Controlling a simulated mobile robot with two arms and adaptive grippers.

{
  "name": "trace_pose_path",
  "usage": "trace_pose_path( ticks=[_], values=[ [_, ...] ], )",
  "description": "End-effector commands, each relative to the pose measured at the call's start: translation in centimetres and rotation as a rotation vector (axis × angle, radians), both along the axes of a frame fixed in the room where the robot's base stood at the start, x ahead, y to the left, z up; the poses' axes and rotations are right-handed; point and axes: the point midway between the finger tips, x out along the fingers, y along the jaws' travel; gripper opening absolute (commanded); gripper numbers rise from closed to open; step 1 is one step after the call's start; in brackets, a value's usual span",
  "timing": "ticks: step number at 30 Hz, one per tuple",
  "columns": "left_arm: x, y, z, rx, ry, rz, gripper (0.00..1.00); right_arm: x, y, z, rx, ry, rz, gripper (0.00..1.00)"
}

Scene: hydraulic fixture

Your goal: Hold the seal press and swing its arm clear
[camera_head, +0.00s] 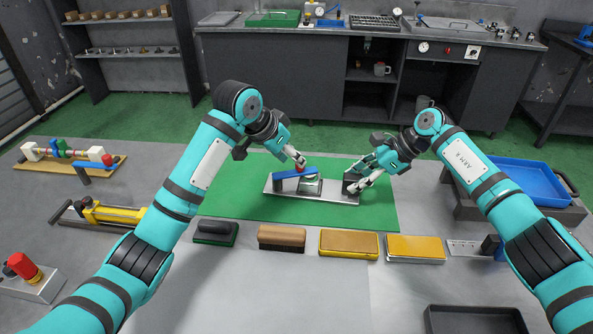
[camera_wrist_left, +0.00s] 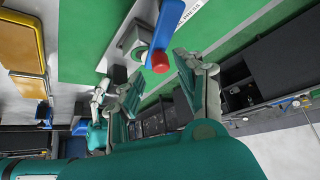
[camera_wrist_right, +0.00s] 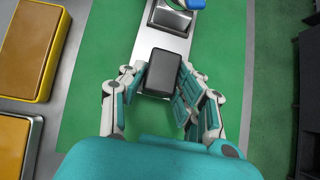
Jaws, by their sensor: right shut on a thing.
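The seal press is a silver base plate (camera_head: 325,194) on the green mat, with a blue arm (camera_head: 286,174) ending in a red knob (camera_head: 300,169). The arm lies along the plate, over its left part. My left gripper (camera_wrist_left: 160,70) is open at the red knob, which shows between its fingertips in the left wrist view (camera_wrist_left: 160,62); I cannot tell whether they touch it. My right gripper (camera_wrist_right: 160,75) is shut on the dark block (camera_wrist_right: 162,72) at the right end of the plate. The block also shows in the head view (camera_head: 350,186).
A row of brushes and yellow pads (camera_head: 348,243) lies in front of the green mat (camera_head: 230,200). Other fixtures (camera_head: 105,214) stand at left. A blue tray (camera_head: 515,180) is at right, partly behind my right arm. A dark tray (camera_head: 475,320) is at front right.

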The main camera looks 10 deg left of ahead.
Motion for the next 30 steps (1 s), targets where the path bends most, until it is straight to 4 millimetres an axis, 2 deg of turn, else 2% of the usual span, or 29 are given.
trace_pose_path(
  ticks=[3, 9, 20, 21, 27, 30],
  values=[
    [0.6, -0.6, -1.4, 0.001, 0.003, -0.001, 0.37, 0.0, -0.1, -0.1, -0.003, 0.002, -0.001, 0.00],
    [1.4, -1.2, -2.7, 0.001, -0.001, 0.000, 0.37, 0.0, -0.1, -0.2, -0.003, 0.002, -0.001, 0.00],
    [1.6, -1.3, -3.1, 0.002, -0.003, -0.001, 0.37, 0.0, -0.1, -0.2, -0.003, 0.002, 0.000, 0.00],
    [1.6, -1.3, -3.1, 0.002, -0.002, -0.001, 0.36, 0.0, -0.1, -0.2, -0.003, 0.002, 0.000, 0.00],
    [1.6, -1.3, -3.2, 0.002, -0.002, -0.001, 0.10, 0.0, -0.1, -0.1, -0.003, 0.002, 0.000, 0.00],
    [1.6, -1.3, -3.2, 0.002, -0.002, -0.001, 0.00, 0.0, -0.1, -0.2, -0.003, 0.002, 0.000, 0.00]
  ],
)
